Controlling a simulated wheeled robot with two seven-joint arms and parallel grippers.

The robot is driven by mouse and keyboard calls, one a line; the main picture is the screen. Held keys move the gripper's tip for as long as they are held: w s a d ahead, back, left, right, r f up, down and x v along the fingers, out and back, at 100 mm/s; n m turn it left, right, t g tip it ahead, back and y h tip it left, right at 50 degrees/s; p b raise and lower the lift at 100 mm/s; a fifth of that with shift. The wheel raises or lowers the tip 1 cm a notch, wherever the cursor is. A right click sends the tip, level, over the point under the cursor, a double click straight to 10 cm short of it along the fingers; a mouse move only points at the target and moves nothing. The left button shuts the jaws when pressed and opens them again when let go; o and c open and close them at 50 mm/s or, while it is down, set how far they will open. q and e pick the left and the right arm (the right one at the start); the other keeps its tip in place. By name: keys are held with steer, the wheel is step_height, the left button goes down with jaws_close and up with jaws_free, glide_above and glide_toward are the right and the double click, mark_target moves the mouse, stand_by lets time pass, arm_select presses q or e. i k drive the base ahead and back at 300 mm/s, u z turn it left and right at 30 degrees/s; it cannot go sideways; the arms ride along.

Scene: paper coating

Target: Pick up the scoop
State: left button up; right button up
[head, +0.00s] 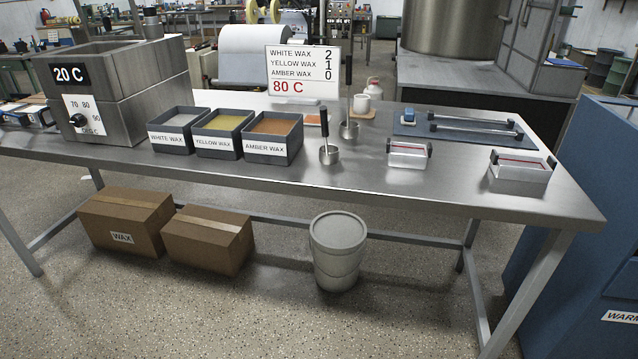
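Two metal cups with upright dark handles stand on the steel table, right of the wax bins. The nearer, smaller one (329,155) has a short black handle that leans slightly left. I cannot tell for sure which of the two is the scoop. Both stand upright and nothing holds them. Neither of my grippers is in view.
Bins of white wax (179,145), yellow wax (219,150) and amber wax (272,154) stand left of the cups. The table's front strip (350,182) is clear.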

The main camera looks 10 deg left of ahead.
mark_target(328, 154)
steer(key=u, duration=0.6)
steer(key=k, duration=0.2)
steer(key=z, duration=1.6)
steer(key=i, duration=0.8)
steer(key=u, duration=0.3)
